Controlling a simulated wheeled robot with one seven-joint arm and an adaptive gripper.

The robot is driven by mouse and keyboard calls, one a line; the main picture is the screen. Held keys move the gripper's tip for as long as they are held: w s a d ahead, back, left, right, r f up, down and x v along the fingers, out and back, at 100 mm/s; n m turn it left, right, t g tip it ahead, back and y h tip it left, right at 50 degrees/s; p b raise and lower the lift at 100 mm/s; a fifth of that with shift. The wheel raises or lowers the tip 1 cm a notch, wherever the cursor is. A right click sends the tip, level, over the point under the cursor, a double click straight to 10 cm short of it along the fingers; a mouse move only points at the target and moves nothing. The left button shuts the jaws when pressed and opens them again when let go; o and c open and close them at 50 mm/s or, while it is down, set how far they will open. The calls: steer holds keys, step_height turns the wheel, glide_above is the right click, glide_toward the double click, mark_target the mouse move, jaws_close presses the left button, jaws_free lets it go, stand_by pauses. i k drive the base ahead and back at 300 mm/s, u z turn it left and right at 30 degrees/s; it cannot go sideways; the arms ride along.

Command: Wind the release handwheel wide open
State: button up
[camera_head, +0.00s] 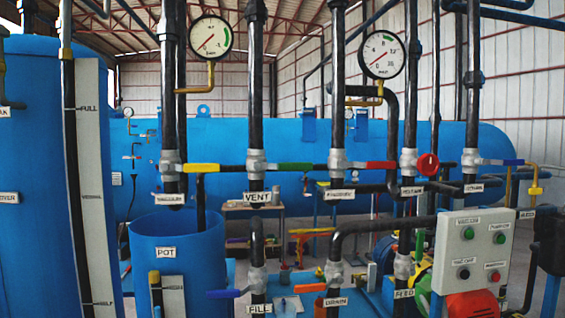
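A small red round handwheel (428,165) sits on a grey valve body (409,161) on a black vertical pipe, right of the middle. It is the only round wheel-shaped handle I can make out. A white label (412,191) hangs below it, too small to read surely. How far the wheel is turned cannot be told. My gripper and arm are not in view.
Lever valves with yellow (201,168), green (295,166), red (381,165) and blue (502,162) handles line the same height. Two gauges (210,37) (382,54) are above. A control box (470,252) stands lower right. A blue pot (178,250) stands lower left.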

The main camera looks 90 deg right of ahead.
mark_target(428, 165)
steer(key=i, duration=1.65)
steer(key=z, duration=4.15)
steer(key=i, duration=1)
steer(key=u, duration=0.05)
